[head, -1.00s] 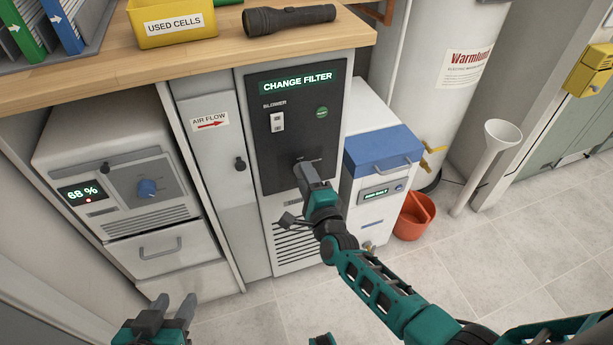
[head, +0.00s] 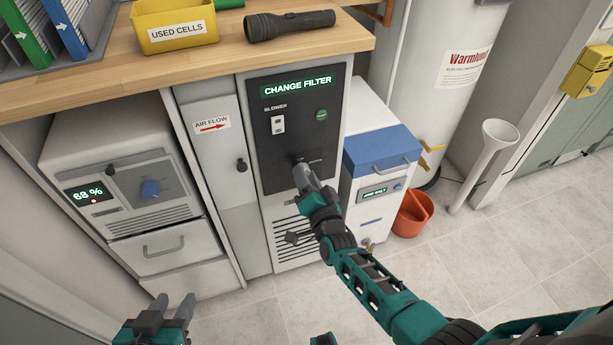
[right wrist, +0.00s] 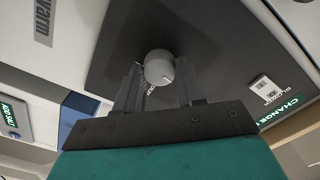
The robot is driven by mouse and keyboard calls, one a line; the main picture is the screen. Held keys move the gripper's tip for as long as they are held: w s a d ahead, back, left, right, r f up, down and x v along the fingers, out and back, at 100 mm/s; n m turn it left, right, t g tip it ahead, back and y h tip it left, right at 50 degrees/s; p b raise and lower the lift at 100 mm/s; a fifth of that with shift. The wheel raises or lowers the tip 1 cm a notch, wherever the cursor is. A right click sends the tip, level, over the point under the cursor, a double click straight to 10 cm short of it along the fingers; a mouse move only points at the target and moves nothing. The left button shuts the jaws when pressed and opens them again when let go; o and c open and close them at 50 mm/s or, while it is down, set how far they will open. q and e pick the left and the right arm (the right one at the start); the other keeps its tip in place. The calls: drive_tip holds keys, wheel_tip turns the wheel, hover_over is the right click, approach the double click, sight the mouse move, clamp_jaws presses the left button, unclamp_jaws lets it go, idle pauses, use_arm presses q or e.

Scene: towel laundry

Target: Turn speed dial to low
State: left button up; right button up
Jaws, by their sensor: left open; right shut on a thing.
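The dark panel (head: 291,91) carries a lit "CHANGE FILTER" display (head: 296,86) and a switch under "BLOWER" (head: 278,124). A round light-grey dial (right wrist: 158,68) with a thin pointer mark shows in the right wrist view; its scale labels cannot be read there. My right gripper (head: 300,166) reaches the lower part of this panel and mostly hides the dial in the head view. In the right wrist view its fingers (right wrist: 159,85) are on either side of the dial, closed on it. My left gripper (head: 172,303) is open and empty at the lower left, away from the panel.
A blue-lidded box (head: 383,150) and an orange bucket (head: 412,218) stand right. A flashlight (head: 290,24) and yellow bin (head: 175,27) sit on the counter. The floor in front has free room.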

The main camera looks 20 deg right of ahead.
drive_tip(key=shift+r+n, duration=0.1)
drive_tip(key=shift+n, duration=0.6)
drive_tip(key=o, duration=1)
drive_tip(key=shift+o, duration=0.2)
drive_tip(key=s+p, duration=0.3)
drive_tip(key=s, duration=0.9)
drive_tip(key=shift+s+d+p, duration=0.25)
drive_tip(key=shift+s+p, duration=0.05)
drive_tip(key=shift+s, duration=0.1)
